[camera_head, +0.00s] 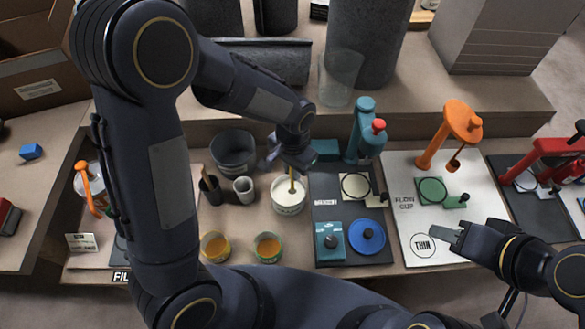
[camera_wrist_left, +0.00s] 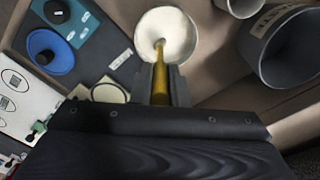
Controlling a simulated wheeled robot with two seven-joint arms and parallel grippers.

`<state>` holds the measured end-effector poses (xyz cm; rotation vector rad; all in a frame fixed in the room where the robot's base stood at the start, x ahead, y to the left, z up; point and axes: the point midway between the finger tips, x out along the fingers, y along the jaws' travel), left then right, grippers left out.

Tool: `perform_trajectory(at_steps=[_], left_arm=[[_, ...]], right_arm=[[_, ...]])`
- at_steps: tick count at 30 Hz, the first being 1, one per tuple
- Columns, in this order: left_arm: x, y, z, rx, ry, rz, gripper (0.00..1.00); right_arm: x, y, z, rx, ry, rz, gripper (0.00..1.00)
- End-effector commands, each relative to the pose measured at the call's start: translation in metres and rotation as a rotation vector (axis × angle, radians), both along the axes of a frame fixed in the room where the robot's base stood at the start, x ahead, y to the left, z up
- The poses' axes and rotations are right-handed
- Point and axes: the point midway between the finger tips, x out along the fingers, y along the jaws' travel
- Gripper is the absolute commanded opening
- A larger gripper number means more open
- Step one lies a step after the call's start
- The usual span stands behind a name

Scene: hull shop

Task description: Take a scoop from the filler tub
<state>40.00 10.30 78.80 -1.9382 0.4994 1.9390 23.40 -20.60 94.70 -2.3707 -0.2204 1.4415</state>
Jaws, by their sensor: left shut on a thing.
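A white tub (camera_head: 288,204) with pale, creamy contents stands on the bench left of the dark mixing board; no label on it is readable. It also shows in the left wrist view (camera_wrist_left: 181,23). My left gripper (camera_head: 292,163) is above the tub and shut on a thin yellow-brown stick (camera_head: 292,184). In the left wrist view the stick (camera_wrist_left: 160,72) runs from between the fingers (camera_wrist_left: 161,88) down into the tub, its tip at or in the pale contents. How deep it goes is hidden. My right gripper (camera_head: 458,236) is away at the right, over the white flow-cup board; its finger gap is unclear.
A grey bucket (camera_head: 233,150), a dark cup (camera_head: 211,190) and a small grey cup (camera_head: 244,188) stand left of the tub. Two amber-filled cups (camera_head: 215,246) (camera_head: 268,247) stand in front.

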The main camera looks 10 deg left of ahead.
Motion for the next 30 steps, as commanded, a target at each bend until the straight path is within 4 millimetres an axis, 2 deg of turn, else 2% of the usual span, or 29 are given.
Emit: perform_trajectory(at_steps=[1, 9, 30], left_arm=[[0.0, 0.0, 0.007, 0.0, -0.001, 0.0, 0.0], [0.0, 0.0, 0.026, -0.001, -0.002, 0.0, 0.0], [0.0, 0.0, 0.07, 0.0, -0.001, 0.0, 0.0]], right_arm=[[0.0, 0.0, 0.006, 0.0, 0.0, 0.0, 0.36], [0.0, 0.0, 0.021, 0.0, 0.0, 0.0, 0.36], [0.0, 0.0, 0.055, 0.0, 0.0, 0.0, 0.36]])
